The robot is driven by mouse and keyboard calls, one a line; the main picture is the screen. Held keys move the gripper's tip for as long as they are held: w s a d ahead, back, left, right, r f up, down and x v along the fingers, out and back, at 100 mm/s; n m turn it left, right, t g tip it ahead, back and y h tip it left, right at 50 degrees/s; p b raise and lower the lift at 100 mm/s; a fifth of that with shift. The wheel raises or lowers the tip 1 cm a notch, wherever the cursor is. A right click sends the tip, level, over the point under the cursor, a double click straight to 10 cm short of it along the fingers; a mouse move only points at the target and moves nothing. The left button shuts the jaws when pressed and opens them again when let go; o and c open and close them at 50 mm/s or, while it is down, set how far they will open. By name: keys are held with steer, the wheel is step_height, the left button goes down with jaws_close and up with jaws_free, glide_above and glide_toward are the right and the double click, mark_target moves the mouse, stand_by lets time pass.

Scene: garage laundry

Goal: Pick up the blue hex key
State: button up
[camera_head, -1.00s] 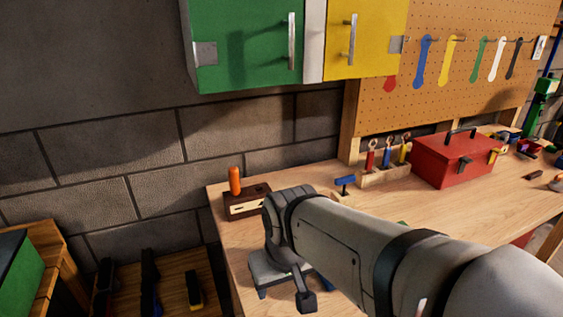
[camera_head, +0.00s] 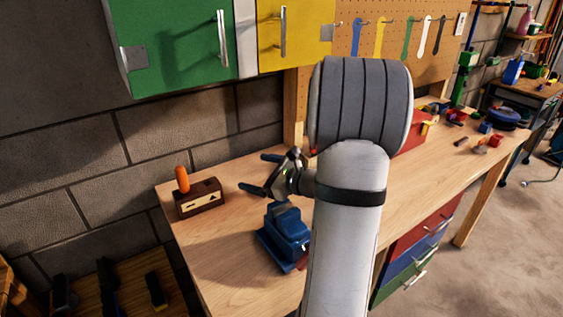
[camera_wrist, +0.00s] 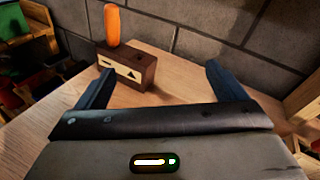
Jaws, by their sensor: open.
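I cannot make out the blue hex key in either current view. A small blue T-shaped piece on a light wooden block, seen earlier on the bench, is now hidden behind my arm. My gripper (camera_head: 258,173) is open and empty above the left part of the workbench (camera_head: 225,265), its blue fingers spread and pointing left. In the wrist view my gripper (camera_wrist: 158,72) faces a dark wooden block (camera_wrist: 138,68) with an orange handle (camera_wrist: 112,26) upright in it. The block (camera_head: 201,198) stands apart from the fingers.
A blue vise (camera_head: 285,238) stands at the bench's front, below my gripper. A red toolbox (camera_head: 410,138) is partly hidden behind my arm. A green cabinet (camera_head: 175,45) and a yellow cabinet (camera_head: 300,30) hang above. The bench's left front is clear.

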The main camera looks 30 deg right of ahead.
steer(key=d+f+m+t+h+b, duration=0.2)
steer(key=d+f+m+h, duration=0.15)
steer(key=d, duration=0.35)
steer(key=d+f+m+t+h+b, duration=0.1)
steer(key=d+f+m+h+b, duration=0.2)
steer(key=d, duration=0.4)
steer(key=shift+m, duration=0.65)
steer(key=w+p, duration=0.1)
steer(key=w, duration=0.1)
steer(key=w+p, duration=0.1)
steer(key=w, duration=0.2)
steer(key=w+p, duration=0.1)
steer(key=w, duration=0.1)
steer(key=shift+w+d+r, duration=0.25)
steer(key=shift+w+r, duration=0.05)
steer(key=c, duration=1.1)
